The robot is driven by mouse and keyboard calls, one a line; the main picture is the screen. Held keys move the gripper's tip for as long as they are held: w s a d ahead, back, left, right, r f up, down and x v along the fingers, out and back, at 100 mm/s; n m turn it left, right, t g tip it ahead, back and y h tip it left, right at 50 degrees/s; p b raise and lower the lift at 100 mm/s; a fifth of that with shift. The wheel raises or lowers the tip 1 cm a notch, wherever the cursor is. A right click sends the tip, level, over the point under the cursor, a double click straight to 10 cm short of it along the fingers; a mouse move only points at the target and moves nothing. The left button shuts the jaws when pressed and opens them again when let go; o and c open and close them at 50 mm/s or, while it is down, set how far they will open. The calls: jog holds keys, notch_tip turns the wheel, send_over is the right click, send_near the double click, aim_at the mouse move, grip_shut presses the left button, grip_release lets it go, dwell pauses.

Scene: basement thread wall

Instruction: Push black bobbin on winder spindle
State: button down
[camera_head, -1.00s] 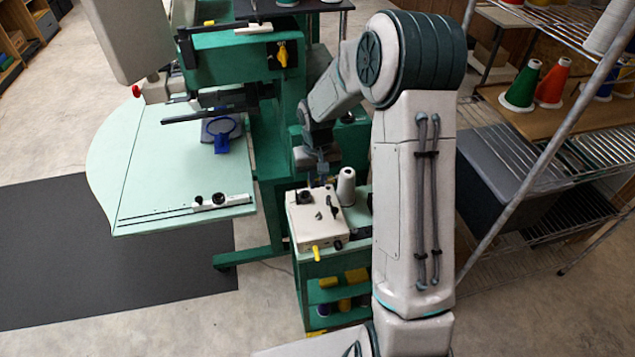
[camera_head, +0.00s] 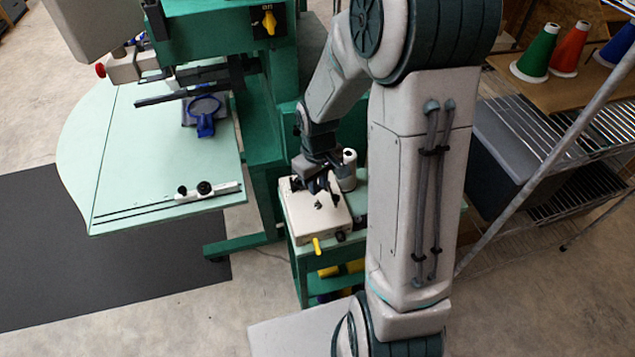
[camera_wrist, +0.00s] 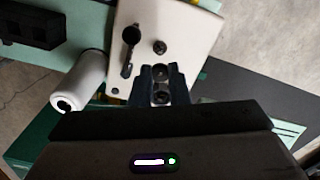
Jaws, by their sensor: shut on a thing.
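The bobbin winder (camera_head: 302,212) is a cream box on a green stand, with a yellow lever at its front. In the wrist view its top (camera_wrist: 186,25) shows a black lever (camera_wrist: 130,38) and a small dark knob (camera_wrist: 159,47). My gripper (camera_wrist: 161,68) points down at the winder's top and is shut on a small dark round thing, apparently the black bobbin (camera_wrist: 161,73). The fingers hide most of the bobbin. The spindle is not clearly seen, so I cannot tell whether the bobbin touches it. In the head view my gripper (camera_head: 318,183) is close above the winder.
A white thread cone (camera_head: 348,170) stands close beside the gripper; it also shows in the wrist view (camera_wrist: 80,82). The green embroidery machine with its pale table (camera_head: 150,170) is at left. A wire shelf (camera_head: 590,150) with coloured cones is at right.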

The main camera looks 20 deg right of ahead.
aim_at(318, 203)
jog(key=shift+f+b, duration=1.95)
jog(key=shift+f, duration=0.7)
jog(key=shift+f, duration=0.2)
jog(key=c, duration=1.3)
grip_release()
notch_tip(318, 203, up, 14)
jog(key=shift+b, duration=0.35)
jog(key=s+r+m+t, duration=0.1)
jog(key=s+r+m, duration=0.1)
jog(key=s, duration=0.5)
jog(key=s+r+m+t, duration=0.2)
jog(key=s, duration=0.5)
jog(key=shift+s+r+m, duration=0.2)
jog(key=shift+s+m, duration=0.05)
jog(key=shift+m, duration=0.05)
